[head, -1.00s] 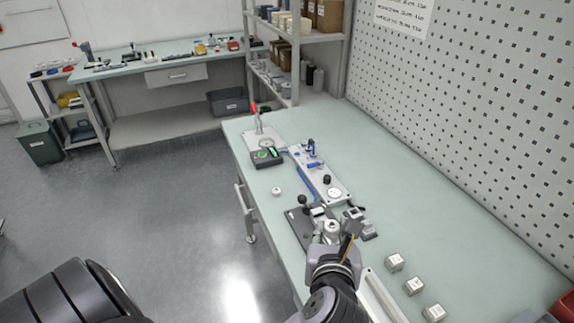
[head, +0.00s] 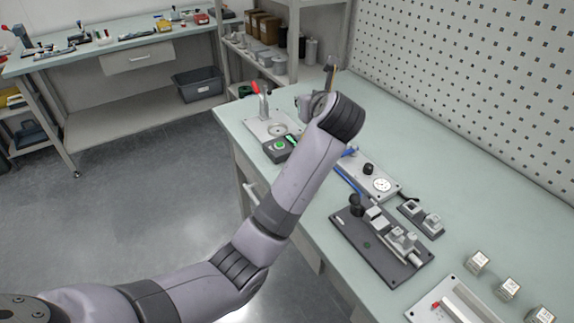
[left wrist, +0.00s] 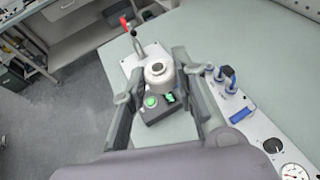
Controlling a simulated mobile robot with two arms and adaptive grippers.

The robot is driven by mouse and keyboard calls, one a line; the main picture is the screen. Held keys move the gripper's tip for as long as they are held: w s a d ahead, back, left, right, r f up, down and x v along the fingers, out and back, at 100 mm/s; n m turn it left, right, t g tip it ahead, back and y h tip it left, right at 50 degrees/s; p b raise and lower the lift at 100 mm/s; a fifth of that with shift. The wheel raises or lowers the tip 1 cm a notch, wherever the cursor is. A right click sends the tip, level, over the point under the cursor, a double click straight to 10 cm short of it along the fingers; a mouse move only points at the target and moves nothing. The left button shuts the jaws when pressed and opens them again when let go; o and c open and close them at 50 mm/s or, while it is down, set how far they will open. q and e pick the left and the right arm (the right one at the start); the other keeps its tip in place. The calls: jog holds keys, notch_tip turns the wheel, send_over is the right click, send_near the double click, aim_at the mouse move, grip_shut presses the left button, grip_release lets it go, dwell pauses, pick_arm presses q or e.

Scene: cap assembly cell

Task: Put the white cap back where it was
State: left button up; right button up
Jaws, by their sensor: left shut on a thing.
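The white cap (left wrist: 158,75), a squat round piece with a dark centre on top, sits between the fingers of my left gripper (left wrist: 155,80) in the left wrist view. The gripper is shut on it. In the head view my left gripper (head: 318,98) is at the far end of the bench, largely hidden behind my own wrist, and the cap cannot be seen there. In the wrist view the cap overlaps the light plate with the red-handled clamp (left wrist: 133,38); I cannot tell its height above it. My right gripper is not in view.
A control box with a green button (head: 279,148) stands beside the clamp plate (head: 262,124). A blue-fitted plate with a gauge (head: 382,185), a dark fixture plate (head: 372,250) and several small blocks (head: 478,262) lie nearer.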

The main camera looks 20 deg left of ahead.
pick_arm(q)
jog(key=f, duration=1.4)
jog(key=shift+d+f+b, duration=0.2)
jog(key=shift+f+b, duration=0.1)
jog(key=shift+f, duration=2.5)
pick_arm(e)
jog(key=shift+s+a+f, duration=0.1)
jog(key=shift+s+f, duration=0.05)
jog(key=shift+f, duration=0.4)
